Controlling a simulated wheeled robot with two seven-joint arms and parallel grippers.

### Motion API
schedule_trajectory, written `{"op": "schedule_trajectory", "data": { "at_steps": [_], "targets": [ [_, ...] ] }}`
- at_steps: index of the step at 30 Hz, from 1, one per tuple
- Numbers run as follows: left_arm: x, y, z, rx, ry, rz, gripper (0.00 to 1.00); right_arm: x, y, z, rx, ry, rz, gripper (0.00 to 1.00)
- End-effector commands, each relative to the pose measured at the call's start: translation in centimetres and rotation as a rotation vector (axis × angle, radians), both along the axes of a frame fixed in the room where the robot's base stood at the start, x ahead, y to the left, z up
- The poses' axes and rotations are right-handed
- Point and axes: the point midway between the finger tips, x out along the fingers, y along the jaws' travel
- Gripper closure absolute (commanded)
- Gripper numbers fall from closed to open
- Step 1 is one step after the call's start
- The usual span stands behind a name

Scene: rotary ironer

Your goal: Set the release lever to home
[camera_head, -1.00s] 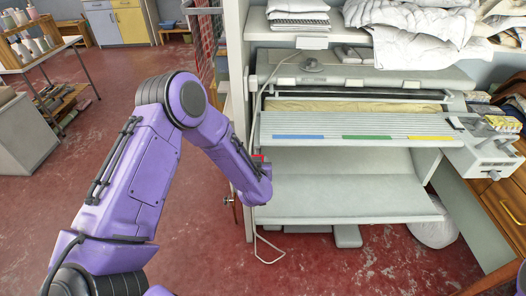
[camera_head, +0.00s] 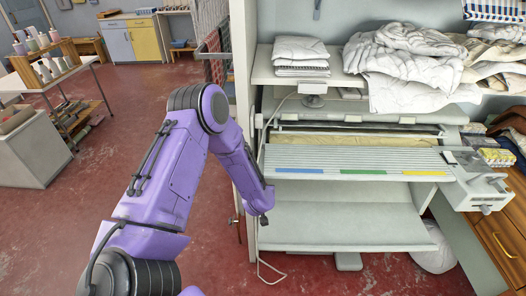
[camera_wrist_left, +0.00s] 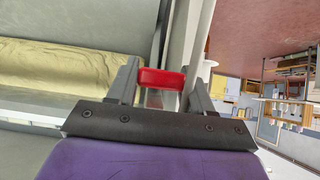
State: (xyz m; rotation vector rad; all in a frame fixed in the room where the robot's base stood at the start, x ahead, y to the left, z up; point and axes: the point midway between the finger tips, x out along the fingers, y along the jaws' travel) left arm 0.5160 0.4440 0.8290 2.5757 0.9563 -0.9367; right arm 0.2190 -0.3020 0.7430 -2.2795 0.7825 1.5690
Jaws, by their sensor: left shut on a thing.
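The release lever shows as a red grip (camera_wrist_left: 161,78) on a pale stem in the left wrist view. My left gripper (camera_wrist_left: 160,84) has its two grey fingers on either side of the red grip and is shut on it. In the head view my left arm reaches to the left end of the rotary ironer (camera_head: 350,160); its wrist hides the fingers and lever there. The lever's exact setting cannot be read. My right gripper is not in view.
The ironer's yellowish padded roll (camera_wrist_left: 60,75) lies left of the lever in the wrist view. White linens (camera_head: 410,60) are piled on the shelf above. A white upright post (camera_head: 243,100) stands close by my left arm. The red floor is open at left.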

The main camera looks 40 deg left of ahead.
Motion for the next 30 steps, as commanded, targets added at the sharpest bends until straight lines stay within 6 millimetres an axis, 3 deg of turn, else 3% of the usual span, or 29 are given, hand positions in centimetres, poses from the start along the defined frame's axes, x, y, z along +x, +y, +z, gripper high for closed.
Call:
{"op": "schedule_trajectory", "data": {
  "at_steps": [2, 3, 4, 15, 24, 30],
  "targets": [
    [0.1, 0.0, 0.1, 0.001, -0.003, 0.001, 1.00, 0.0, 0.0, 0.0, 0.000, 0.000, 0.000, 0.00],
    [0.1, 0.0, 0.1, 0.001, -0.003, 0.001, 0.39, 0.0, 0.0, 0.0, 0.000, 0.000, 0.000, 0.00],
    [0.1, 0.0, 0.1, 0.001, -0.003, 0.001, 0.30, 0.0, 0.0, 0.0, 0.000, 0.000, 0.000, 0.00],
    [-0.2, -0.4, 0.5, 0.000, -0.001, -0.004, 0.28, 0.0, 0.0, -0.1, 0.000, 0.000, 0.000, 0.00],
    [-4.0, -3.7, 4.8, 0.002, -0.004, -0.004, 0.28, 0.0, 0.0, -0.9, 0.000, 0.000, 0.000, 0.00],
    [-5.8, -5.1, 6.6, 0.002, -0.003, -0.002, 0.28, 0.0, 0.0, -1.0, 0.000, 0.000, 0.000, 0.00]
  ]
}}
